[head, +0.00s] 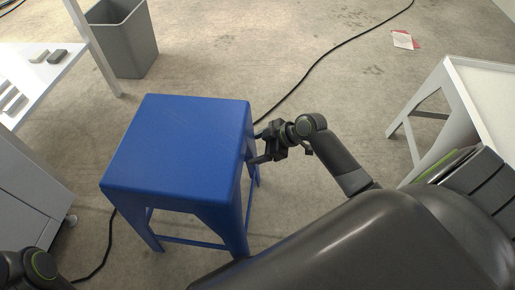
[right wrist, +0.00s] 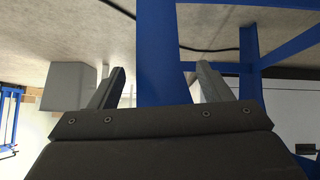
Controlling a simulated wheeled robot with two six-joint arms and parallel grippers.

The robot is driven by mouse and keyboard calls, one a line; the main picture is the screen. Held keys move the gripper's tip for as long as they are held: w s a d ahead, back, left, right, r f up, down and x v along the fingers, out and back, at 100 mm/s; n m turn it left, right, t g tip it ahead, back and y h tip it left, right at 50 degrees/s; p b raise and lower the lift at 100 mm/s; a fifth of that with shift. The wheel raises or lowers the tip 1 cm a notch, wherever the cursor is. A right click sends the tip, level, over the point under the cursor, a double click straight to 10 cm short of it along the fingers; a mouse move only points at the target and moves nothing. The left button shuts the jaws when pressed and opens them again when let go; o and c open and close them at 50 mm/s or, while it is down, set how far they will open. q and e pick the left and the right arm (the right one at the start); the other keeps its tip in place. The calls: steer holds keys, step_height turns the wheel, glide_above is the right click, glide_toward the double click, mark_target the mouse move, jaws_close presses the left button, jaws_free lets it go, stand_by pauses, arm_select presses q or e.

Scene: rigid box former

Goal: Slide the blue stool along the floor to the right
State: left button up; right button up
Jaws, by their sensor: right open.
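The blue stool (head: 178,145) stands upright on the floor, left of the middle in the head view. My right gripper (head: 258,148) is at the stool's right side, just below the seat's edge, with its fingers pointing left toward a leg. In the right wrist view, a blue stool leg (right wrist: 158,45) shows between the two spread fingers of my right gripper (right wrist: 158,85). The fingers are open, with no clear contact on the leg. Part of the leg is hidden behind the gripper's body. My left gripper is out of view.
A white table (head: 490,95) stands at the right, with bare floor (head: 355,105) between it and the stool. A grey bin (head: 128,40) stands behind the stool. A black cable (head: 335,48) runs across the floor behind it. A red and white paper (head: 403,40) lies farther back.

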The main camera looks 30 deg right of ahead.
steer(key=shift+w+a+f, duration=0.1)
stand_by(0.3)
jaws_close()
stand_by(0.4)
